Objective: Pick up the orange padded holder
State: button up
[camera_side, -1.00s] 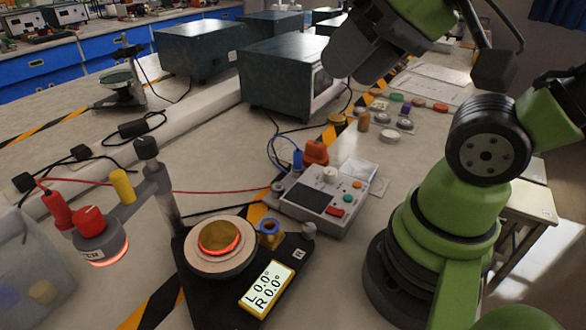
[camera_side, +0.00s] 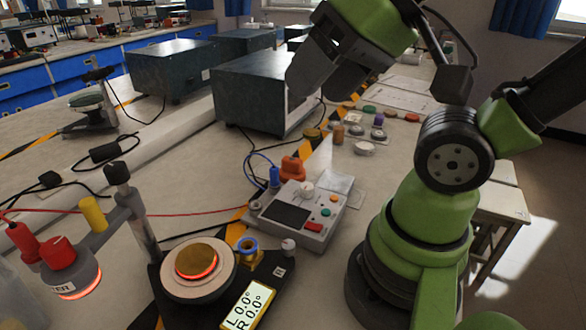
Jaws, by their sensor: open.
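The orange padded holder (camera_side: 291,169) appears as a small orange block standing on the bench, just behind the control box and beside a blue plug. Its lower part is partly hidden by the box, and its padding is too small to make out. My gripper (camera_side: 320,88) has dark grey fingers pointing down and to the left. It is open and empty, high above the bench, above the holder in the picture and apart from it.
The control box (camera_side: 299,217) stands in front of the holder. A glowing disc stand (camera_side: 198,268) is at the front. A dark metal case (camera_side: 252,97) stands behind my gripper. Small coloured parts lie to the right, with a white dish (camera_side: 364,149). Cables cross the bench.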

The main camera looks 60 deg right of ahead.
jog(key=shift+w, duration=0.1)
jog(key=n+g+h, duration=0.2)
jog(key=n+g, duration=0.3)
jog(key=g, duration=0.2)
send_over(292, 159)
notch_tip(292, 159, down, 22)
jog(key=shift+f, duration=0.25)
jog(key=shift+d+f, duration=0.1)
jog(key=shift+f, duration=2.7)
jog(key=shift+c, duration=0.4)
jog(key=c, duration=1)
